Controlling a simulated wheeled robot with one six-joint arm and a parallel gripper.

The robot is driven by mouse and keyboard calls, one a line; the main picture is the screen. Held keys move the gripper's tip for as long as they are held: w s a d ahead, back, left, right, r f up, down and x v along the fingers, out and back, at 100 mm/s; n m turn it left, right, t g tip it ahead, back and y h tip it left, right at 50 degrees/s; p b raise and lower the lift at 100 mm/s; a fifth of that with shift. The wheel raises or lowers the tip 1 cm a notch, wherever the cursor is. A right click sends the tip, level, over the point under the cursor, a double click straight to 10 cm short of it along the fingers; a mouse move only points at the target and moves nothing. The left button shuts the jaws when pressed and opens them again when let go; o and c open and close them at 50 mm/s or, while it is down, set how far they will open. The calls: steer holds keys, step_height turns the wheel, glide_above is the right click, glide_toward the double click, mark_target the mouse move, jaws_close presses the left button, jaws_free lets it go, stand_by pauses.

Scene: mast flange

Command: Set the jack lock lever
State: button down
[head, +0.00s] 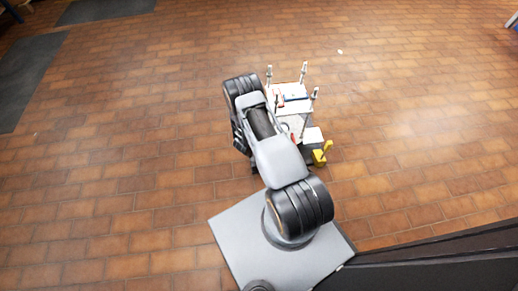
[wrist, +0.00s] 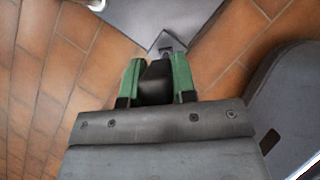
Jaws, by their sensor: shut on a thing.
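In the wrist view my gripper (wrist: 157,70) has its two green fingers closed on a black piece (wrist: 154,84). This piece looks like a handle grip, but I cannot tell for sure that it is the jack lock lever. A grey bracket-like part (wrist: 167,44) with a dark slot lies just beyond the fingertips. In the head view my arm hides the gripper and what it holds. A yellow upright part on a low yellow block (head: 321,153) stands at the near right corner of the white stand.
A white stand (head: 313,134) with several upright posts and small red and blue items on top is beside my arm. The tiled floor (head: 420,120) to the right is open. Dark mats (head: 30,80) lie at the left, and a dark edge (head: 440,265) crosses the lower right.

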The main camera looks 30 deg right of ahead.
steer(key=shift+s+f, duration=0.1)
steer(key=shift+s, duration=0.1)
steer(key=c, duration=1.2)
jaws_free()
steer(key=shift+d, duration=0.15)
steer(key=shift+o, duration=1.4)
steer(key=shift+w, duration=0.2)
steer(key=p+v, duration=0.4)
steer(key=v, duration=1)
